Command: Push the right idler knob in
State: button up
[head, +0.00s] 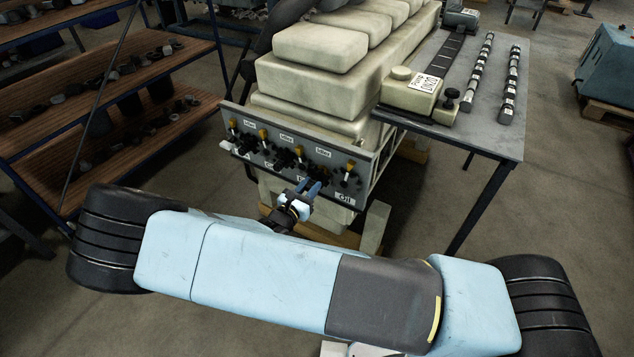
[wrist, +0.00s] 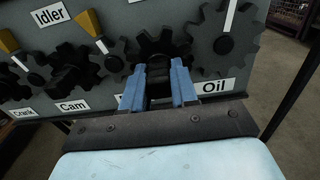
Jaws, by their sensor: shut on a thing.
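The grey panel (head: 368,163) carries a row of black gears, knobs and yellow-tipped levers below the pale engine block. In the wrist view, my gripper (wrist: 160,82) has its two blue fingers shut around a dark knob (wrist: 158,76) in front of a black gear (wrist: 165,45). That gear lies between the Cam label (wrist: 73,105) and the Oil label (wrist: 218,85). I take the knob for the right idler knob; its label is not readable. My gripper (head: 310,190) shows at the panel's lower edge in the head view. The knob's depth cannot be told.
The larger Oil gear (wrist: 225,40) sits just right of my fingers, and another gear (wrist: 115,60) just left. A grey table (head: 490,125) with shafts and a pale box stands right of the engine. Wooden shelves (head: 110,80) with parts stand at left.

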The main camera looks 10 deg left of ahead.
aim_at(308, 190)
jog(key=shift+w+d, duration=0.15)
grip_shut()
jog(key=shift+x, duration=0.95)
jog(key=o, duration=1.5)
grip_release()
jog(key=shift+c, duration=0.2)
jog(key=shift+v, duration=3.5)
